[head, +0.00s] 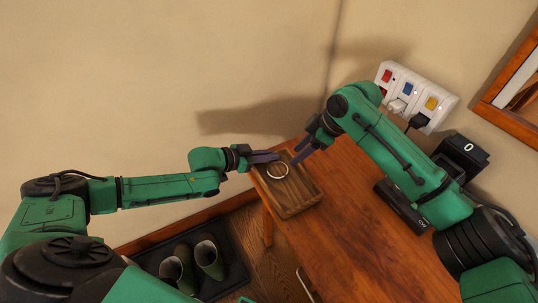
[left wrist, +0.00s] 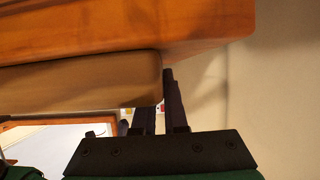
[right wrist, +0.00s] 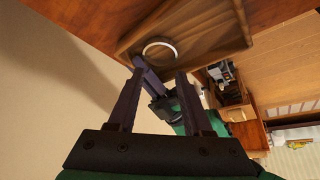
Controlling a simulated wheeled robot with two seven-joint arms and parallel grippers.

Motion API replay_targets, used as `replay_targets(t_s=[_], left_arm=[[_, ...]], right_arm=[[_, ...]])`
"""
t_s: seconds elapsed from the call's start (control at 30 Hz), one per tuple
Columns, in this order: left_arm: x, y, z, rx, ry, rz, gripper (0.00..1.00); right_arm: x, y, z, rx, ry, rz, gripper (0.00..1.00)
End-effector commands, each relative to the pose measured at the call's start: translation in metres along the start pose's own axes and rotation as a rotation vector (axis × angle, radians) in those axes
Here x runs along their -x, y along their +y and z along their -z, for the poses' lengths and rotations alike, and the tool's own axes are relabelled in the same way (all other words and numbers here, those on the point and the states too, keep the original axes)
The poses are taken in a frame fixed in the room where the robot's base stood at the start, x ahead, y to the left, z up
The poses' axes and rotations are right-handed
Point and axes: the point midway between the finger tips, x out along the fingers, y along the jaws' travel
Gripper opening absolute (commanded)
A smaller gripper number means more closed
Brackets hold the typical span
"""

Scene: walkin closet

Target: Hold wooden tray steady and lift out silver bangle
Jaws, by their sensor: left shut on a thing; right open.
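My left gripper (head: 276,156) is shut on the tray's edge at the wall-side corner. In the left wrist view its fingers (left wrist: 166,100) meet the tray's side (left wrist: 80,85). My right gripper (head: 298,154) is open and empty above the tray, near its back edge, beside my left fingers. In the right wrist view the bangle (right wrist: 176,50) lies in the tray (right wrist: 205,42), beyond the open fingers (right wrist: 160,85) and not between them.
A power strip (head: 415,95) with plugs hangs on the wall. A black device (head: 462,152) and a dark scale-like item (head: 403,207) stand near my right arm. Boots (head: 208,258) rest on a floor mat.

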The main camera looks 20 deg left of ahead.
Motion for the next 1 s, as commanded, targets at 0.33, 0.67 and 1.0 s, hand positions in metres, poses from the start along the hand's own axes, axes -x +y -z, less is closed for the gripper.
replay_targets(t_s=[0.33, 0.67, 1.0], left_arm=[[0.000, 0.000, -0.001, 0.000, -0.001, 0.000, 0.00], [0.000, 0.000, -0.001, 0.000, -0.002, 0.000, 0.00], [0.000, 0.000, -0.001, 0.000, -0.002, 0.001, 0.00]], right_arm=[[0.000, 0.000, 0.000, 0.000, 0.000, 0.000, 0.50], [-0.002, -0.001, -0.001, -0.003, 0.003, -0.001, 0.26], [-0.052, -0.038, -0.031, -0.220, 0.241, -0.188, 0.26]])
